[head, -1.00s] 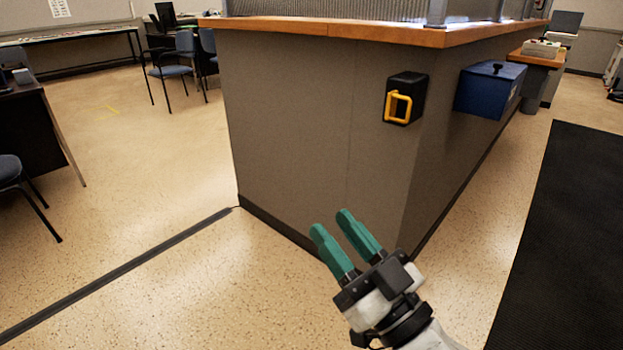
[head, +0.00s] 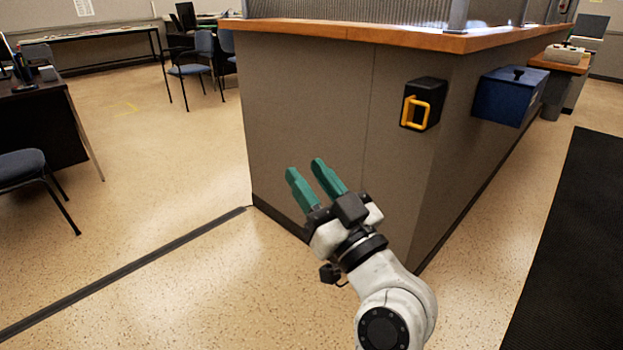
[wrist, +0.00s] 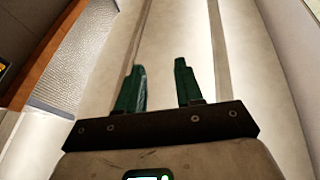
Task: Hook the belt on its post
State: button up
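The belt unit is a black box (head: 433,90) fixed to the grey side of the counter near its corner. A yellow loop handle (head: 407,111) sits on its front; no strap shows pulled out. My gripper (head: 305,168) has two green fingers held apart with nothing between them. It is in front of the counter's left face, left of and lower than the black box in the head view, and apart from it. The wrist view also shows the open, empty fingers (wrist: 159,66). I see no post in either view.
The counter (head: 310,110) has a wooden top (head: 370,33) and a blue box (head: 507,95) on its right side. A dark mat (head: 575,240) lies at right. A dark floor strip (head: 130,268) runs left. Chairs (head: 28,166) and desks stand at left; floor between is clear.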

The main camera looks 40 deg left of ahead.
jog(key=shift+c, duration=0.4)
grip_shut()
dwell(0.9)
jog(key=shift+o, duration=0.4)
grip_release()
jog(key=shift+d+f, duration=0.1)
jog(key=shift+d, duration=0.05)
jog(key=v, duration=1)
jog(key=shift+d+b, duration=0.3)
jog(key=shift+b, duration=0.05)
